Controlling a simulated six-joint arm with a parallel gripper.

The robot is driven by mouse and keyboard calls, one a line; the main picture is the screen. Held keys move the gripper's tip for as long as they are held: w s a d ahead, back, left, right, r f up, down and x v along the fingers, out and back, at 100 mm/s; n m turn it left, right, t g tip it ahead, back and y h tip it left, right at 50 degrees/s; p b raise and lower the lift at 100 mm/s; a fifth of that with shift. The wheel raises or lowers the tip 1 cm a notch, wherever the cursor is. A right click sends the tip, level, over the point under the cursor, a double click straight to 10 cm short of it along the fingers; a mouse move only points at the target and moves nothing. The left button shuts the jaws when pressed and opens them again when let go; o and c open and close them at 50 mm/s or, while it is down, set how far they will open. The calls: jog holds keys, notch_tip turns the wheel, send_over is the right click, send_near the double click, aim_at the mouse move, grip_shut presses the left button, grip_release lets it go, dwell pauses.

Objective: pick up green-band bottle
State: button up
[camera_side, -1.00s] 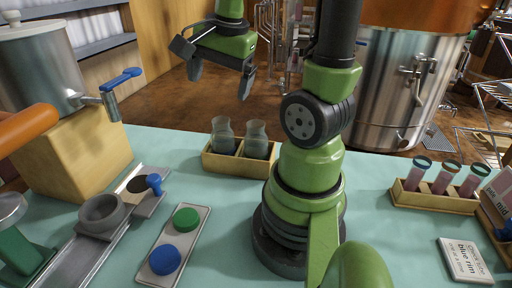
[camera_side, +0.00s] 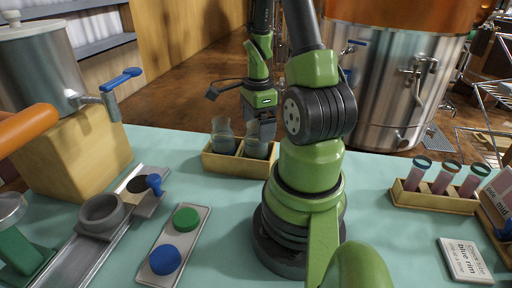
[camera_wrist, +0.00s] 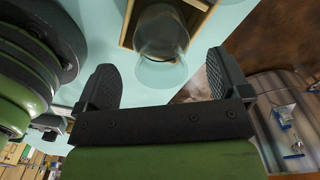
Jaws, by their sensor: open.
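Two clear greyish bottles, a left one (camera_side: 222,137) and a right one (camera_side: 256,146), stand in a two-slot wooden crate (camera_side: 222,164). I can make out no green band on either. My gripper (camera_side: 258,122) is open, pointing down over the right bottle and partly covering its top in the side view. In the wrist view, my gripper (camera_wrist: 164,80) has its two dark pads spread apart with nothing held. A clear bottle (camera_wrist: 161,50) shows ahead, between the lines of the pads. I cannot tell whether a pad touches it.
A plate with a green button (camera_side: 186,219) and a blue button (camera_side: 165,260) lies front left. A tap vessel on a wooden block (camera_side: 75,155) stands at left.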

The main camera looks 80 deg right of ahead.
aim_at(256, 146)
jog(key=shift+d+f, duration=0.1)
jog(key=shift+f, duration=1.75)
jog(key=c, duration=1.1)
jog(key=shift+r, duration=0.1)
